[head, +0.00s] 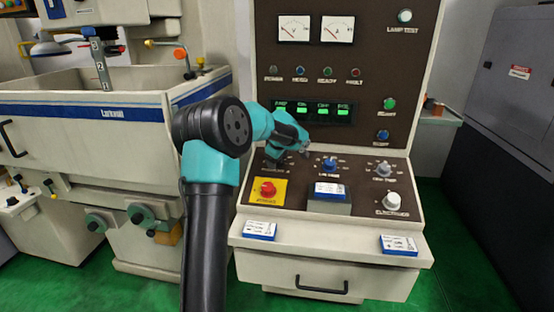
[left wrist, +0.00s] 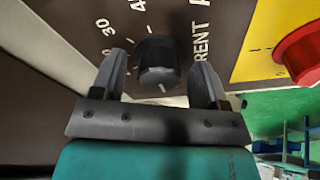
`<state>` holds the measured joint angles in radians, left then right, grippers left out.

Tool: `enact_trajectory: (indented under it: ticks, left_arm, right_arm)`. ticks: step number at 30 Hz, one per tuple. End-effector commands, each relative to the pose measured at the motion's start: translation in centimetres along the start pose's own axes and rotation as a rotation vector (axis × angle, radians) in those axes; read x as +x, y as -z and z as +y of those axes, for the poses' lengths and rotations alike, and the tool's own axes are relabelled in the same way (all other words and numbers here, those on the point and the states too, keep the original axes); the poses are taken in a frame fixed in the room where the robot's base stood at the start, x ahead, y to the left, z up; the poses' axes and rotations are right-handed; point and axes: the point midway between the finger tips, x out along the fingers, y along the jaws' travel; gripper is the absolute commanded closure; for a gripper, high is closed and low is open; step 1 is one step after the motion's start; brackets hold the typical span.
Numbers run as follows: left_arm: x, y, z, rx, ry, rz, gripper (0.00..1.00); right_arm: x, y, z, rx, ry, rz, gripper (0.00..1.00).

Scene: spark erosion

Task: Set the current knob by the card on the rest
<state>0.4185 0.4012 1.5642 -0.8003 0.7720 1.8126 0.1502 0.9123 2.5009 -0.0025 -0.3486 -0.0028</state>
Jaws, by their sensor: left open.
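The current knob (left wrist: 157,60) is black, on a dark panel with a scale showing 30 and the start of a 40-like number. In the left wrist view it stands between the two open fingers of my left gripper (left wrist: 160,72); I cannot tell whether they touch it. Its pointer setting is unclear. My right gripper is not in view.
A red stop button on a yellow plate (head: 268,189) sits just below the current knob. A blue knob (head: 330,164) and grey knobs (head: 383,169) are to the right. Two more cards lie on the front ledge, left (head: 260,230) and right (head: 399,245).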

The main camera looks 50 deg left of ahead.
Motion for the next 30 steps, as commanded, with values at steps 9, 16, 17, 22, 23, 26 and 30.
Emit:
enact_trajectory:
  ticks: [9,16,17,22,23,26,30]
  left_arm:
    - [-0.8,0.0,0.1,0.0,-0.003,0.001,0.32]
    - [-3.9,0.0,0.1,0.0,-0.005,0.001,0.32]
    - [-4.5,0.0,0.1,0.0,-0.004,0.001,0.32]
    - [-7.8,0.0,0.1,0.0,-0.005,0.001,0.32]
    - [-8.4,0.0,0.1,0.001,-0.004,0.001,0.32]
    - [-10.3,0.0,0.1,0.0,-0.004,0.001,0.32]
    - [-13.0,0.0,0.1,-0.001,-0.005,0.0,0.32]
  right_arm:
    - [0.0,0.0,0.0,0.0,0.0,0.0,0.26]
    - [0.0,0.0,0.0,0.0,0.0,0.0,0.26]
    - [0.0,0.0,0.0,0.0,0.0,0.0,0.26]
    - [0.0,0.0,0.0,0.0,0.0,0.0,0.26]
    - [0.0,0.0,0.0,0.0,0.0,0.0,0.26]
    - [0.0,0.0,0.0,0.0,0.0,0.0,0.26]
    - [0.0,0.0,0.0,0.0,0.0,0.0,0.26]
